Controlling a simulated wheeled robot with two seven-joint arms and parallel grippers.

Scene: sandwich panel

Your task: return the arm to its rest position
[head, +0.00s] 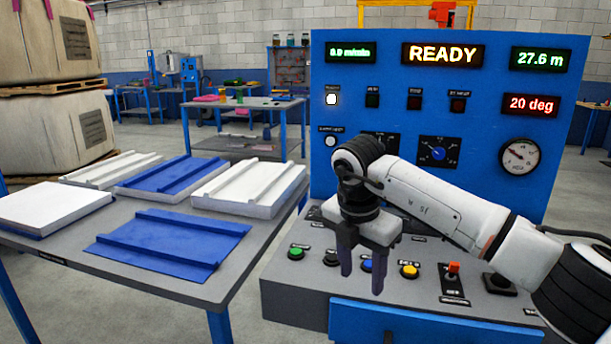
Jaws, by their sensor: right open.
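My right arm (440,205) comes in from the right, white with dark joints, and reaches across the front of the blue control panel (550,180). My right gripper (361,275) points down with its two dark fingers apart and nothing between them. It hangs in front of the sloped button desk, near the blue button (367,265); I cannot tell whether it touches anything. The arm hides part of the panel face and desk. My left gripper is not in view.
The desk carries a green button (296,253), a yellow button (410,271) and a red-orange switch (453,267). The panel display (442,54) reads READY. A grey table (200,287) with white and blue panels stands at the left. Stacked wrapped loads (45,130) stand behind it.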

